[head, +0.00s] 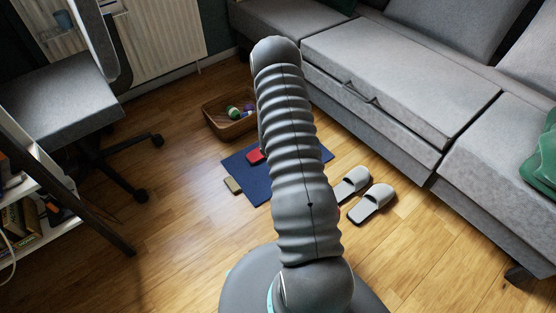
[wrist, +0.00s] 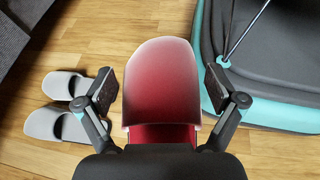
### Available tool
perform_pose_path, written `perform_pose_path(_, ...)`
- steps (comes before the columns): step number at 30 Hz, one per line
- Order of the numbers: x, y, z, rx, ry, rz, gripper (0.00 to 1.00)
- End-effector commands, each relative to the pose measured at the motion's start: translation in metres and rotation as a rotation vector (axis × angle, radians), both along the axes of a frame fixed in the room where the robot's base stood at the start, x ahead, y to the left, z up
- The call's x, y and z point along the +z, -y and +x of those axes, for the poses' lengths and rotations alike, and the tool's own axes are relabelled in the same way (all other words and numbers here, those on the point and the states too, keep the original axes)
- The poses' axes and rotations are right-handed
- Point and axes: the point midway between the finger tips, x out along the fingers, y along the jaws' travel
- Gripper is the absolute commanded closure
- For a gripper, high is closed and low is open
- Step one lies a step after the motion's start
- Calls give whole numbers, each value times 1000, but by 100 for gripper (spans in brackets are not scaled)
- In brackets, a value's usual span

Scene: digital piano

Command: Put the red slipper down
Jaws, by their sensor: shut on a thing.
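The red slipper (wrist: 162,75) fills the middle of the wrist view, pale at its far end and deep red nearer my gripper. My gripper (wrist: 162,92) is shut on it, one finger at each side. Wooden floor shows around the slipper; its height above the floor is hard to tell. In the head view my arm hides my gripper, and I cannot make out the held slipper there.
Two grey slippers (head: 371,203) lie on the floor by the grey sofa (head: 390,85). A dark blue mat (head: 240,175) bears a small red item (head: 254,156). A brown basket (head: 226,119) stands behind it. An office chair (head: 62,98) is left; floor between is clear.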

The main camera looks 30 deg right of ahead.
Motion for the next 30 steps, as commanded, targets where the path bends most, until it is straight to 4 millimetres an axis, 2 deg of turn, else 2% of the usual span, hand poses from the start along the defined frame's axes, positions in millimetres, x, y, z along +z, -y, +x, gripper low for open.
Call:
perform_pose_path(1, -5, 15, 3, 85, -2, 1, 44)
perform_pose_path(6, -18, 66, 24, 376, -2, 2, 44)
perform_pose_path(11, -31, 104, 53, 639, -1, 2, 44)
perform_pose_path(15, -45, 129, 85, 862, -1, 3, 44)
perform_pose_path(19, -58, 145, 117, 1061, 0, 3, 44)
perform_pose_path(24, -72, 153, 153, 1267, 1, 2, 44)
perform_pose_path(30, -81, 154, 176, 1395, 0, 1, 44)
